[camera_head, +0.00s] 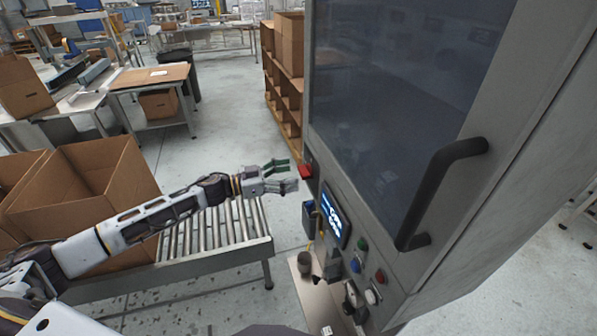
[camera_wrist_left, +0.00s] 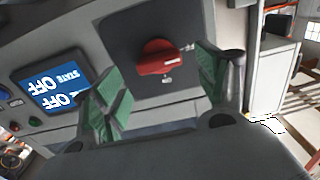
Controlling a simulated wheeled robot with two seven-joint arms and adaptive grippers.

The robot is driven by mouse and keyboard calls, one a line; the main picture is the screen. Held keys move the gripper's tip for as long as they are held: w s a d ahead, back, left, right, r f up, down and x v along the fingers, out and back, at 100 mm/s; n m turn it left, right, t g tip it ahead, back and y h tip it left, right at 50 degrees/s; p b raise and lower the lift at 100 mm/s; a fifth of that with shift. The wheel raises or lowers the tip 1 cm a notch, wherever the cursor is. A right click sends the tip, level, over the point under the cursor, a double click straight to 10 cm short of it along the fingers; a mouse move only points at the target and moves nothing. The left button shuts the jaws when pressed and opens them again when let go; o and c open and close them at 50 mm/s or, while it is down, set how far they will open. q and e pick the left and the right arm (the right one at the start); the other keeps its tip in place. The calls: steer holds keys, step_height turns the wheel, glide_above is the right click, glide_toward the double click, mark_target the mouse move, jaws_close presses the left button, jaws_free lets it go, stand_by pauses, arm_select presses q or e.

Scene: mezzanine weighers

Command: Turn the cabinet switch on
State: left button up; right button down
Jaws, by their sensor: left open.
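The grey cabinet (camera_head: 410,262) stands at the right in the head view, with a dark window and a black handle. Its switch is a red knob (camera_head: 306,171) on the left edge of the front. In the left wrist view the red switch (camera_wrist_left: 158,58) sits on a dark plate, between and beyond my fingertips. The display (camera_head: 335,220) reads "STATE OFF" in the wrist view (camera_wrist_left: 52,84). My left gripper (camera_head: 284,176) is open, its green-padded fingers (camera_wrist_left: 160,85) pointing at the switch with nothing between them. My right gripper is not in view.
A roller conveyor (camera_head: 205,232) and open cardboard boxes (camera_head: 85,185) lie left of the cabinet, under my left arm. Green, blue, red and white buttons (camera_head: 361,244) sit below the display. A wooden shelf (camera_head: 284,103) stands behind.

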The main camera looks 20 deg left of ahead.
mark_target(300, 172)
arm_select(q)
steer(key=shift+p+x, duration=0.3)
steer(key=shift+x, duration=1.5)
steer(key=c, duration=1)
